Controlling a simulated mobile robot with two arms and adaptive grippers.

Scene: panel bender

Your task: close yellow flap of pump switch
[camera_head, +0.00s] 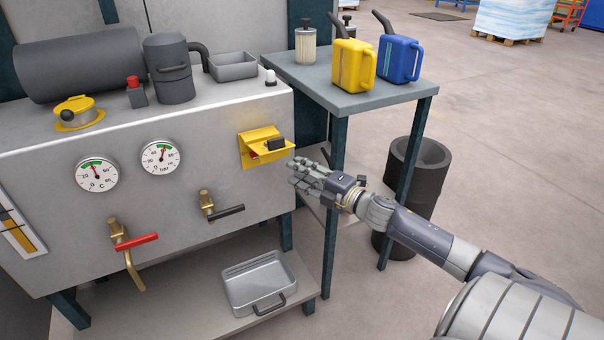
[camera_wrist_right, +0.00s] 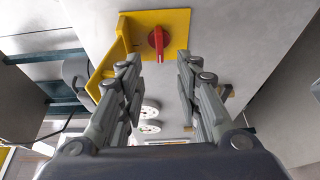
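The yellow pump switch (camera_head: 247,158) is on the front of the grey machine, near its right end. Its yellow flap (camera_head: 265,134) stands open, jutting out from the upper part of the plate, with a dark handle (camera_head: 276,144) on it. The red knob (camera_head: 254,156) shows under the flap. In the right wrist view the red knob (camera_wrist_right: 158,40) is uncovered, and the flap (camera_wrist_right: 105,69) stands out on the left. My right gripper (camera_head: 296,172) is just right of and below the switch, apart from it. In the wrist view its fingers (camera_wrist_right: 158,62) are spread and empty. My left gripper is out of view.
Two gauges (camera_head: 97,174) and valves with red (camera_head: 136,242) and black (camera_head: 226,212) handles are left of the switch. A side table (camera_head: 345,101) with yellow and blue cans stands at the right. A dark bin (camera_head: 427,165) is behind my right forearm.

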